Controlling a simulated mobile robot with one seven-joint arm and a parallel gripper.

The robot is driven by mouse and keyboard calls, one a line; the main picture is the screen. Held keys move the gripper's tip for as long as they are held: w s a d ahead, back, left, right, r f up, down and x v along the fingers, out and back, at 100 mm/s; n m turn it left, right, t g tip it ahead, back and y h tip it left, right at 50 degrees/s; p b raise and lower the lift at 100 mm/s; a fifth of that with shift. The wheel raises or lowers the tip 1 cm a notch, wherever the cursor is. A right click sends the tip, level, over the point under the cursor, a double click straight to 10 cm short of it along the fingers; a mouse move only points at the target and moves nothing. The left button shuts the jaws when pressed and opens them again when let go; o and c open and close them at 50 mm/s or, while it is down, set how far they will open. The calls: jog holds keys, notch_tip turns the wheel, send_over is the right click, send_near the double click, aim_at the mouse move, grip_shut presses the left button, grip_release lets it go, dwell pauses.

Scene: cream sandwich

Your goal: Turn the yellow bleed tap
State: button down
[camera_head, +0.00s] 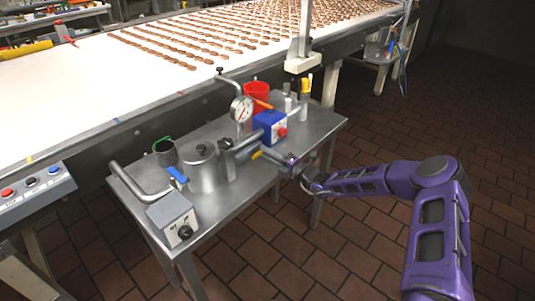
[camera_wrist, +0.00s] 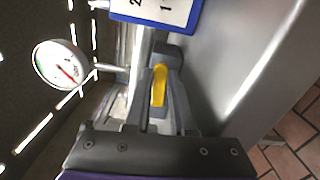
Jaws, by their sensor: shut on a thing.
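The yellow bleed tap (camera_wrist: 158,86) has a small yellow lever, seen between the two fingers of my gripper (camera_wrist: 160,92) in the wrist view. The gripper is shut on it. In the head view the tap's yellow end (camera_head: 257,155) shows at the front of the pipework on the steel table, and my gripper (camera_head: 270,154) reaches it from the right. The fingers hide part of the lever and its stem.
A steel pot (camera_head: 201,168), a red cup (camera_head: 256,97) and a grey control box (camera_head: 172,218) share the table (camera_head: 245,200). The tiled floor at right is open.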

jog(key=c, duration=0.8)
grip_release()
jog(key=shift+f, duration=0.1)
jog(key=shift+o, duration=0.2)
